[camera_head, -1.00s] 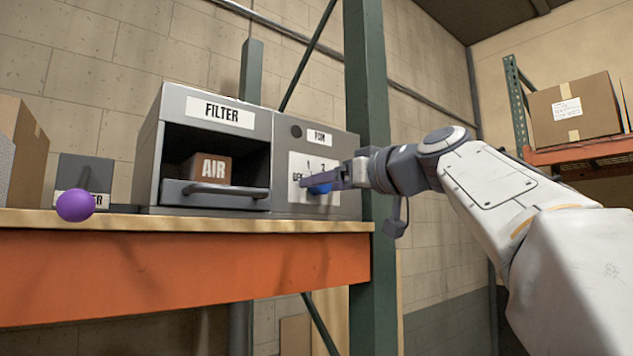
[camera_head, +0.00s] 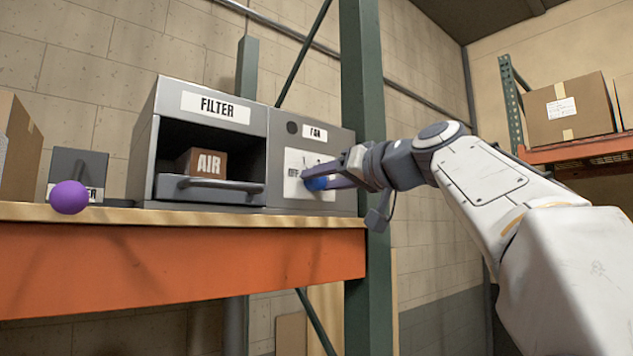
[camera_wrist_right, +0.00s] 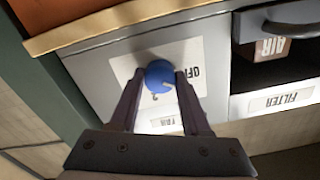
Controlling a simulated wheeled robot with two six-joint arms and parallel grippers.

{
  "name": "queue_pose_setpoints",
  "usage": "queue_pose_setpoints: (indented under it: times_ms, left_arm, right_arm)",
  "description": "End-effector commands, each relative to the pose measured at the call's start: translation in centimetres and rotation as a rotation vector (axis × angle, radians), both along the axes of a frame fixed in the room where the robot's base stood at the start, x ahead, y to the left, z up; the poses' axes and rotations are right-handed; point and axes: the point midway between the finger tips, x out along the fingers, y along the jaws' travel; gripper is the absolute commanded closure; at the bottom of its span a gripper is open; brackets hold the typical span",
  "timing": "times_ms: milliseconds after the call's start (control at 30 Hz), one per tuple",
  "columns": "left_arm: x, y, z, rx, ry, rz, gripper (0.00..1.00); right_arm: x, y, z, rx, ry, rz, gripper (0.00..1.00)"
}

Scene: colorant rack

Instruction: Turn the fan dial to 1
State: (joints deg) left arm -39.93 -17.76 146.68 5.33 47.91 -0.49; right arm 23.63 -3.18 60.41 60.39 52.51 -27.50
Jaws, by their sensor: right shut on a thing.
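The blue fan dial (camera_head: 316,183) sits on a white label plate (camera_head: 293,187) on the grey fan panel (camera_head: 338,142). In the right wrist view the dial (camera_wrist_right: 159,76) shows between my fingers, with a light pointer mark on its edge. Letters reading OFF and a number show on the plate around it. My right gripper (camera_head: 325,176) is shut on the dial, one finger on each side. It hides much of the dial and some numbers in the head view. The dial's exact setting is hard to read. My left gripper is not in view.
The filter box (camera_head: 172,98) with an open front and a brown AIR block (camera_head: 201,163) stands left of the panel. A purple ball (camera_head: 69,197) sits near the shelf edge. A green post (camera_head: 365,270) stands close to my right arm.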

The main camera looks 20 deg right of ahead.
Motion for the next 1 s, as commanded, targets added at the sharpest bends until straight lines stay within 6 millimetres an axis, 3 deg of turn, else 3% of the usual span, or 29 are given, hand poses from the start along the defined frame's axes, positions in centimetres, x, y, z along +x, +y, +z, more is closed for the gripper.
queue_pose_setpoints:
  times_ms: [500,1000]
  left_arm:
    - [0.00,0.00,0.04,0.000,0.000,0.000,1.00]
    - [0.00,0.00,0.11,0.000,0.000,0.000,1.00]
  right_arm:
    - [-0.04,-0.01,0.08,0.381,0.138,-0.001,1.00]
    - [-0.03,-0.04,0.05,0.500,0.180,-0.002,1.00]
